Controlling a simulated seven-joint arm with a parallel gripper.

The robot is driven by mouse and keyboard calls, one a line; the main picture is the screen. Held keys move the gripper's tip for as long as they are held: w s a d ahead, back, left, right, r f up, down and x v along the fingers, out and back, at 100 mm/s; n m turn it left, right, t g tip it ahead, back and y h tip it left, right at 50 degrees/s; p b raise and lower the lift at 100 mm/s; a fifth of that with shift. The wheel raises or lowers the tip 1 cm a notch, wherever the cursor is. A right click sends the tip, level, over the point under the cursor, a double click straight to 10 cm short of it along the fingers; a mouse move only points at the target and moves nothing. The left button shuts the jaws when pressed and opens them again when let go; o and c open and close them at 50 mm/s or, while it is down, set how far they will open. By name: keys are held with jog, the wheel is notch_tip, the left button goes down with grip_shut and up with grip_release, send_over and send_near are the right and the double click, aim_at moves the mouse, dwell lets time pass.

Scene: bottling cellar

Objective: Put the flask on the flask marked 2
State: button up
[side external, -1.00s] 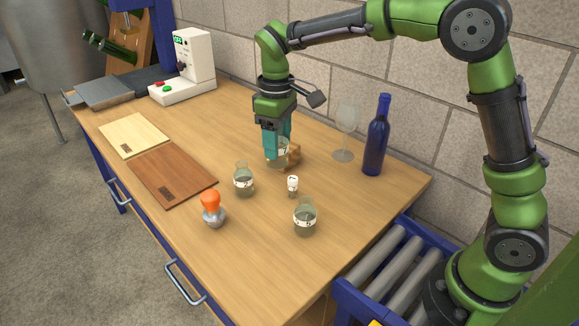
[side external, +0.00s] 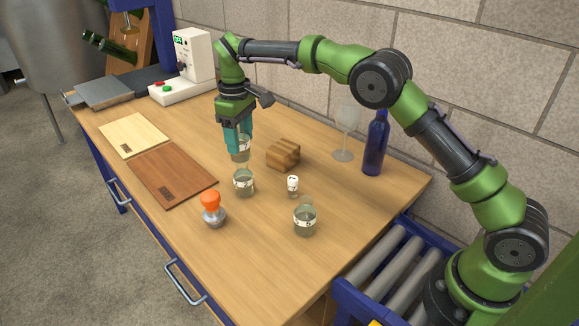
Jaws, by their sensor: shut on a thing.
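My gripper (side external: 238,138) is shut on a clear glass flask (side external: 241,154), with its teal fingers around the upper part. The held flask is upright. A second flask (side external: 243,184) with a white marked band stands on the table right below it in the picture. The two look very close, and I cannot tell whether they touch or whether one is behind the other. A third flask (side external: 305,219), also with a white marked band, stands farther right near the front. The marks are too small to read surely.
A striped wooden block (side external: 283,155), a small white-topped shaker (side external: 292,186) and an orange-topped stopper (side external: 211,209) stand nearby. A wine glass (side external: 344,130) and blue bottle (side external: 376,143) stand at the back right. Brown (side external: 172,176) and pale (side external: 133,135) boards lie left.

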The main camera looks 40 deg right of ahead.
jog(key=shift+f, duration=0.6)
jog(key=shift+f, duration=0.15)
jog(key=o, duration=1.1)
jog(key=shift+f, duration=0.1)
jog(key=shift+o, duration=0.2)
